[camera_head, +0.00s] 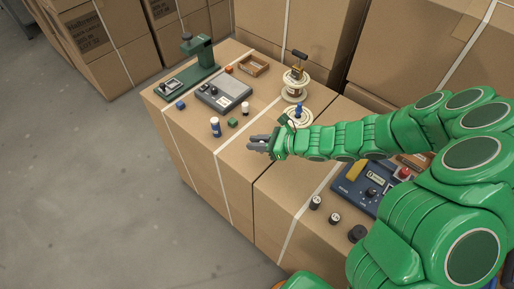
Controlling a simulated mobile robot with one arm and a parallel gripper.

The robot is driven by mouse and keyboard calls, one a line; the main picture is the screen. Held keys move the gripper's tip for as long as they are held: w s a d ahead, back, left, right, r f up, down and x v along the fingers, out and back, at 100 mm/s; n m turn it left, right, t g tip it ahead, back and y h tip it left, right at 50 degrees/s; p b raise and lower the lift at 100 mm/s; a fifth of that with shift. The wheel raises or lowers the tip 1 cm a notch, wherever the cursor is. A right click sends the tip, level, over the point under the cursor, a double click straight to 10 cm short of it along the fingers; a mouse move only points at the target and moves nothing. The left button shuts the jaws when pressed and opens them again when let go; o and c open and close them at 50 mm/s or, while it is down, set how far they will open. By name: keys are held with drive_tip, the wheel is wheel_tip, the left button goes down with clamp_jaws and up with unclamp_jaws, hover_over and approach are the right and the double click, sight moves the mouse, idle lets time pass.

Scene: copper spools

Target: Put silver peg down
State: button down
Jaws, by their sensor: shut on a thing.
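My green arm reaches in from the right. My gripper (259,143) is over the cardboard box top (200,130), near its front edge. Its grey fingers are shut on the silver peg, which is too small and too close in colour to the fingers to make out separately. I cannot tell whether the peg touches the box top.
A blue-and-white cylinder (215,127), green cube (234,122) and small white peg (245,108) stand left of my gripper. Behind are a grey device (223,95), wooden tray (254,66) and spools (297,82). A blue device (365,185) stands right, under my arm.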

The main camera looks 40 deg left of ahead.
drive_tip(key=shift+f, duration=1.55)
drive_tip(key=c, duration=1)
unclamp_jaws()
drive_tip(key=shift+f, duration=0.1)
drive_tip(key=shift+w+d+r, duration=0.25)
drive_tip(key=shift+d+r, duration=0.05)
drive_tip(key=shift+d, duration=0.1)
drive_tip(key=shift+v, duration=5.45)
drive_tip(key=shift+s+r, duration=0.1)
drive_tip(key=shift+r, duration=0.05)
drive_tip(key=shift+d, duration=0.1)
